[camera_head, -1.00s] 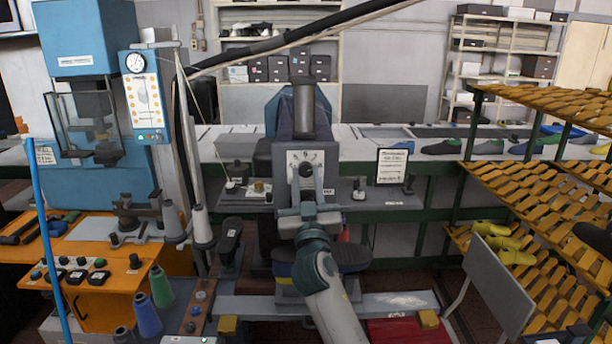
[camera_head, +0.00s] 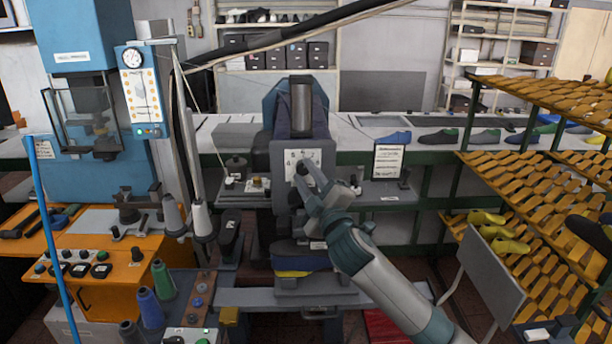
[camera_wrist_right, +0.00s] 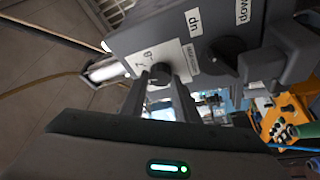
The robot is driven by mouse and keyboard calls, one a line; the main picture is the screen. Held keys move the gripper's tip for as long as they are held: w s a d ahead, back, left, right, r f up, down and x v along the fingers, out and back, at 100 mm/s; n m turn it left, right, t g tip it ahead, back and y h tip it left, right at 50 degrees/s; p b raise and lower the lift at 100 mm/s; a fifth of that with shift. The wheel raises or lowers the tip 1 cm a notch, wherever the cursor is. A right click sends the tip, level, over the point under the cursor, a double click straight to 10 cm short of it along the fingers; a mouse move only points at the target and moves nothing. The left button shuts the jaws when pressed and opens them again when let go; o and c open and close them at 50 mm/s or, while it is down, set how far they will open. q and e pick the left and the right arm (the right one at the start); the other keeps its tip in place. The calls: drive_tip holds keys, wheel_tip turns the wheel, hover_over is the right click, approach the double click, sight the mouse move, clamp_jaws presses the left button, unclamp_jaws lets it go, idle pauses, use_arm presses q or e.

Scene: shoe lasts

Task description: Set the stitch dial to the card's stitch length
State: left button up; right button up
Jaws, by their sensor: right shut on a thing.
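The stitch dial (camera_head: 303,166) is a dark round knob on a white numbered plate (camera_head: 315,158) on the front of the grey machine head. My right gripper (camera_head: 307,174) reaches up to it from the lower right. In the right wrist view the two fingers (camera_wrist_right: 161,82) are shut on the knob (camera_wrist_right: 160,70), one on each side. The fingers cover part of the plate, and I cannot tell the dial's setting. The white card (camera_head: 388,160) stands in a dark frame right of the machine; its print is too small to read. My left gripper is not in view.
A grey box with "up" and "down" labels (camera_wrist_right: 193,22) and dark levers is close to the fingers in the right wrist view. Small fittings (camera_head: 355,184) stand on the shelf right of the dial. Lasts fill the orange rack (camera_head: 545,195) at right.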

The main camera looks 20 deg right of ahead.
drive_tip(key=n, duration=0.2)
drive_tip(key=n+g, duration=0.1)
drive_tip(key=n, duration=0.1)
drive_tip(key=n+g, duration=0.1)
drive_tip(key=n, duration=0.1)
drive_tip(key=shift+d+r+n, duration=0.15)
drive_tip(key=shift+r+n, duration=0.15)
drive_tip(key=shift+r, duration=0.1)
drive_tip(key=n+g, duration=0.2)
drive_tip(key=n, duration=0.2)
drive_tip(key=shift+r, duration=0.1)
drive_tip(key=o, duration=1)
drive_tip(key=shift+w, duration=0.1)
drive_tip(key=shift+o, duration=0.2)
